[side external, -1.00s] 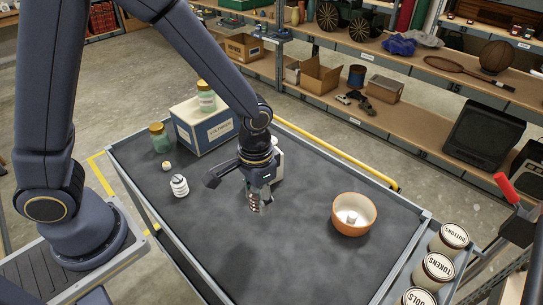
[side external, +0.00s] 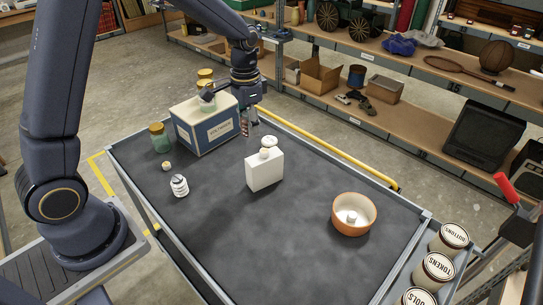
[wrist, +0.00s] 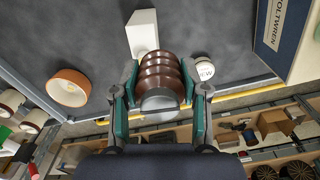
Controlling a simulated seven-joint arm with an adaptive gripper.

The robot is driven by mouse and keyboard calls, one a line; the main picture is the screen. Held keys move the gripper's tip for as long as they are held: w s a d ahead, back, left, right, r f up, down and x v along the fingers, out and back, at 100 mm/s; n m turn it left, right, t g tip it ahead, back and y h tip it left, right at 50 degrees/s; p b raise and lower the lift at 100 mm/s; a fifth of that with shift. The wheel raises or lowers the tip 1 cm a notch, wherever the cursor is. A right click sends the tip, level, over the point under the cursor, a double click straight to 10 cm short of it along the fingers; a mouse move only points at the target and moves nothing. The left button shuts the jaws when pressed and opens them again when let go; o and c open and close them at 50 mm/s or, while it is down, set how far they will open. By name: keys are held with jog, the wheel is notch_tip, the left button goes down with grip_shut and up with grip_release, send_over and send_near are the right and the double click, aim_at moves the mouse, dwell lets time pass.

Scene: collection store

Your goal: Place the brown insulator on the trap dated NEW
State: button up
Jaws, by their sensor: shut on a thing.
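My gripper (wrist: 160,97) is shut on the brown insulator (wrist: 160,68), a ribbed, glossy piece between its two green-lined fingers. In the side view my gripper (side external: 248,112) holds it in the air near the table's far edge, right of the blue and cream box; the insulator shows there only as a small dark ribbed patch (side external: 244,127). A round white disc (wrist: 204,68) with lettering ending in "EW" lies on the table just right of the insulator in the wrist view; its first letter is hidden or cut. A white disc (side external: 269,141) shows behind the white block in the side view.
A white block (side external: 264,172) with a small knob stands mid-table. The blue and cream box (side external: 205,127), a green jar (side external: 160,140) and a white ribbed insulator (side external: 179,187) are at left. An orange bowl (side external: 340,221) stands at right. The front middle is clear.

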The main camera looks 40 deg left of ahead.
jog(key=a+f+n, duration=0.1)
jog(key=a, duration=0.4)
send_over(270, 140)
jog(key=f, duration=0.6)
jog(key=s+f, duration=0.1)
jog(key=f, duration=0.1)
jog(key=shift+f, duration=0.4)
jog(key=shift+w+a+f, duration=0.1)
jog(key=shift+w+f, duration=0.35)
jog(key=shift+f, duration=1.55)
jog(key=shift+f, duration=0.15)
jog(key=o, duration=1.2)
